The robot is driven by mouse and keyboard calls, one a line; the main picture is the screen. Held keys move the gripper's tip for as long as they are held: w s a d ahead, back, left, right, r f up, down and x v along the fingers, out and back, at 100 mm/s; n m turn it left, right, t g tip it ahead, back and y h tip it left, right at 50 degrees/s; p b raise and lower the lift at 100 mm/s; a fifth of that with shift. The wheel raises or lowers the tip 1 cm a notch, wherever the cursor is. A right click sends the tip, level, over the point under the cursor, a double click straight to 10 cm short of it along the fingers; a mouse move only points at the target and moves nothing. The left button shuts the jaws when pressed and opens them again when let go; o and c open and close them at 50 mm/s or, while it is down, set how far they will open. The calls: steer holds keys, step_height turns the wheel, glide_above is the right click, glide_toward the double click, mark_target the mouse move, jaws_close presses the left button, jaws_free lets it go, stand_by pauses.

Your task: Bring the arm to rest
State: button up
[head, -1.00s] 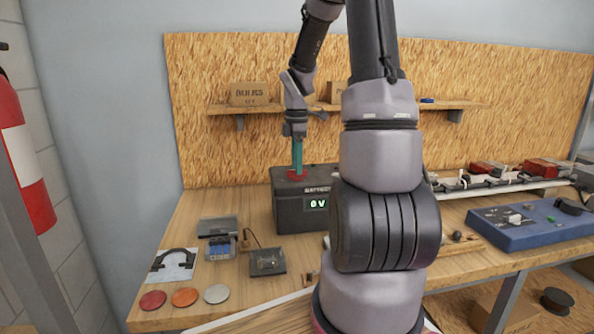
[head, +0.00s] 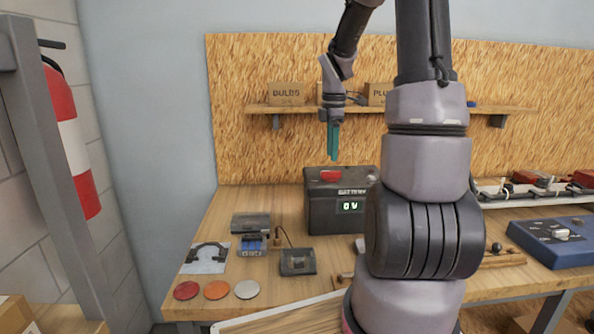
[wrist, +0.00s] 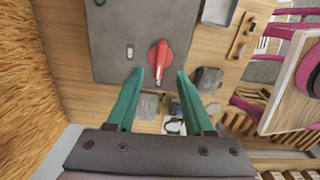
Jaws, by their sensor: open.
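My gripper (head: 333,157) hangs above the battery box, its two green fingers pointing down. In the wrist view my gripper (wrist: 158,100) has its fingers spread apart with nothing between them. The dark battery box (head: 333,212) stands on the workbench and its display reads 0 V. A red switch handle (head: 331,175) sits on top of the box, below the fingertips and apart from them. The red handle also shows in the wrist view (wrist: 160,57), just beyond the fingertips.
A shelf (head: 400,110) with boxes, including a "BULBS" box (head: 286,93), runs behind my gripper. Small devices and coloured discs (head: 216,290) lie on the bench (head: 225,220) at left. A blue panel (head: 555,240) is at right. A fire extinguisher (head: 75,150) hangs at far left.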

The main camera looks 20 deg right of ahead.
steer(key=s+a+r+m+t+y, duration=0.1)
steer(key=s+a+r+m+t, duration=0.2)
steer(key=s+a+r+m, duration=0.3)
steer(key=s+a+r+m+t+y, duration=0.1)
steer(key=s+a+r+m+t, duration=0.3)
steer(key=s+m, duration=0.9)
steer(key=a+r, duration=0.3)
steer(key=r, duration=0.2)
steer(key=shift+s+a+r+m, duration=0.15)
steer(key=shift+s+r+m, duration=0.15)
steer(key=shift+s+r, duration=0.05)
